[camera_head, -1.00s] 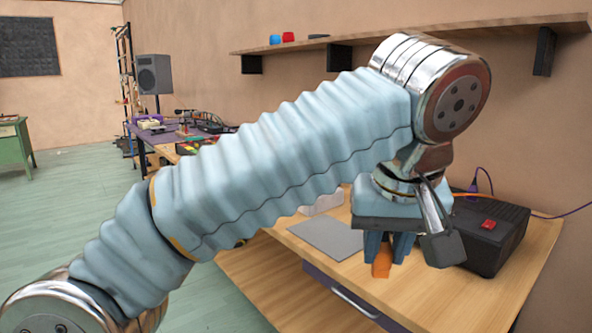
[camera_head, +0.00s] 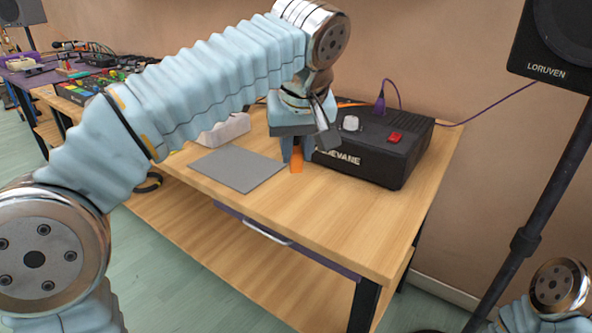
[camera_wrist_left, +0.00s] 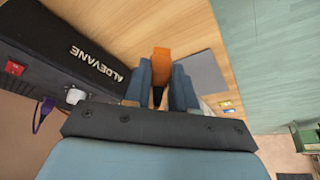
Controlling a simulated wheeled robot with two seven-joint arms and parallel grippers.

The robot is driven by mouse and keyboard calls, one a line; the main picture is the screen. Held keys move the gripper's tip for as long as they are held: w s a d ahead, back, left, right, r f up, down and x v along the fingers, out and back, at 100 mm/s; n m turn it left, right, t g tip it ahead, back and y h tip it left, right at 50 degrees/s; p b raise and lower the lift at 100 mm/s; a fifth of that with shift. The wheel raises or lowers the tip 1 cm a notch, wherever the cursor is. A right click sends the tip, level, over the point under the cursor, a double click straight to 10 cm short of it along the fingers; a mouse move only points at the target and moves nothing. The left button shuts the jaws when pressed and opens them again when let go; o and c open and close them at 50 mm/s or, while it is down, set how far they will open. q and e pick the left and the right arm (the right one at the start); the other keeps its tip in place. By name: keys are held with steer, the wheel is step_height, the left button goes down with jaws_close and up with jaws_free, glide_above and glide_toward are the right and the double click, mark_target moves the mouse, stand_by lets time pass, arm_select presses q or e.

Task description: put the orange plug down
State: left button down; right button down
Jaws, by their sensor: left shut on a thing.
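The orange plug (camera_head: 297,159) is held between the fingers of my left gripper (camera_head: 298,153), which points down over the wooden workbench (camera_head: 330,215). In the left wrist view the orange plug (camera_wrist_left: 161,62) shows between the two blue fingers of the left gripper (camera_wrist_left: 160,80). The plug is close to the bench top; I cannot tell whether it touches. It is in front of the black amplifier and to the right of the grey mat. My right gripper is not in view; only a joint of my right arm shows at the lower right.
The black amplifier (camera_head: 395,165) has a red switch (camera_head: 395,137), a white knob (camera_head: 351,123) and a purple plug (camera_head: 380,105) with a cable. A grey mat (camera_head: 238,169) lies left of the gripper. A black speaker (camera_head: 555,45) stands at right. The bench's front right is clear.

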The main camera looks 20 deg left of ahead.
mark_target(301, 150)
arm_select(q)
steer(key=shift+w+a+f, duration=0.1)
steer(key=shift+w+f, duration=0.55)
steer(key=shift+f, duration=0.15)
steer(key=b+x, duration=0.1)
steer(key=x, duration=0.4)
steer(key=shift+d+f, duration=0.25)
steer(key=shift+f, duration=0.15)
steer(key=c, duration=0.9)
jaws_free()
steer(key=shift+s+r, duration=0.15)
steer(key=shift+r, duration=0.4)
steer(key=p+v, duration=0.2)
steer(key=v, duration=0.9)
steer(key=shift+s+d+r+p, duration=0.1)
steer(key=shift+s+p, duration=0.05)
steer(key=shift+p, duration=0.15)
